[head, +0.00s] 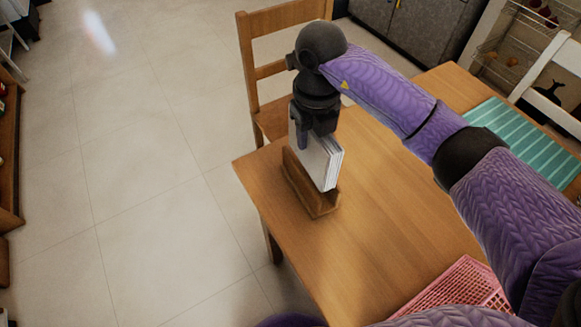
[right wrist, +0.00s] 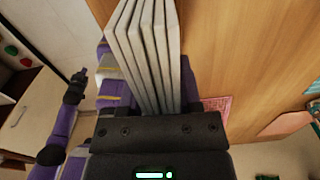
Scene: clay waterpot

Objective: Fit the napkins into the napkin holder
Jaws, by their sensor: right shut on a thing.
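The napkins (head: 323,167) are a white, upright stack in the head view. The wooden napkin holder (head: 316,203) stands near the table's left corner. My right gripper (head: 314,138) is above the holder, shut on the upper part of the stack. The stack's lower part is at the holder, seemingly between its walls; whether it touches the base is hidden. In the right wrist view the napkins (right wrist: 147,50) show as several slightly fanned sheets, and the holder cannot be made out. My left gripper (right wrist: 76,86) appears small there, away from the napkins, its jaws too small to read.
The wooden table (head: 400,215) is clear around the holder. A pink basket (head: 455,290) is at the near edge and a teal striped mat (head: 525,140) lies at the right. A wooden chair (head: 270,70) stands close behind the table.

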